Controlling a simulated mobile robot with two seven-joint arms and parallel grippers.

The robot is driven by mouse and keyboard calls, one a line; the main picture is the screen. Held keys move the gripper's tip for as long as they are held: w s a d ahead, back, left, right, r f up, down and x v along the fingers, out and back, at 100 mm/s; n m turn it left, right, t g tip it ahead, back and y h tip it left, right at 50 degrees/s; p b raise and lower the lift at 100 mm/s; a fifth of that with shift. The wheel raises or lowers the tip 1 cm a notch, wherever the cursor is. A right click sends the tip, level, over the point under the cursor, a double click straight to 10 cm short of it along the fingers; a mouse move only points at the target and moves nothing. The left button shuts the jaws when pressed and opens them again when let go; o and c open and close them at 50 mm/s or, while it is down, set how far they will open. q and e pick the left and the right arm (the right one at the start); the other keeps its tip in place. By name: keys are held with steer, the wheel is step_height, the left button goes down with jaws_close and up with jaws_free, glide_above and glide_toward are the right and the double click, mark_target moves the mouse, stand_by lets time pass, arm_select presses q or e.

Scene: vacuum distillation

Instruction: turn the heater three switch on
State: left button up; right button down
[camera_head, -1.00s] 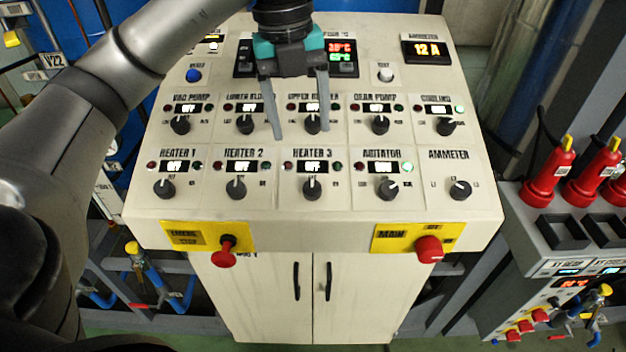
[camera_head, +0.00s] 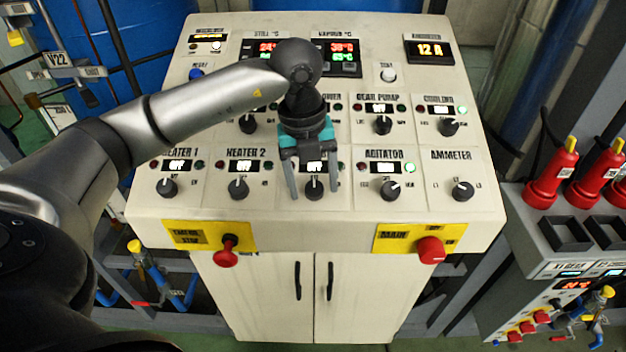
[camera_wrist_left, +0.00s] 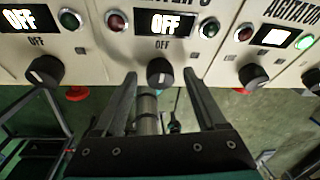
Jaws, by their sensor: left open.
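The heater three switch (camera_head: 315,188) is a black knob in the lower row of the panel. Its pointer is up and its display reads OFF; in the left wrist view the same knob (camera_wrist_left: 160,72) sits just beyond the fingertips, between the two fingers. My left gripper (camera_head: 312,192) is open, its fingers to either side of the knob in the head view, one left and one right. It also shows open in the left wrist view (camera_wrist_left: 162,88). No contact with the knob is visible. The gripper hides the heater three label. My right gripper is not seen.
The heater 2 knob (camera_head: 239,189) is to the left and the agitator knob (camera_head: 390,190) to the right. A red emergency button (camera_head: 226,252) and a red main switch (camera_head: 431,250) stick out below. My left arm crosses the panel's left part.

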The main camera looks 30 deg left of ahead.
arm_select(q)
steer(key=shift+c, duration=0.3)
jaws_close()
steer(key=shift+w+m, duration=0.1)
steer(key=shift+m, duration=0.2)
steer(key=m+y, duration=0.1)
steer(key=m, duration=0.1)
steer(key=shift+d+m+g+b, duration=0.1)
steer(key=shift+m+g+b, duration=0.2)
steer(key=shift+g, duration=0.1)
steer(key=m+y, duration=0.1)
steer(key=m, duration=0.1)
steer(key=m+b, duration=0.1)
steer(key=m, duration=0.1)
steer(key=shift+w+d+g+y, duration=0.1)
steer(key=shift+g+y, duration=0.2)
steer(key=shift+y, duration=0.1)
steer(key=shift+d+m+y, duration=0.1)
steer(key=shift+m+y, duration=0.5)
steer(key=shift+m, duration=1.3)
steer(key=shift+o, duration=0.3)
jaws_free()
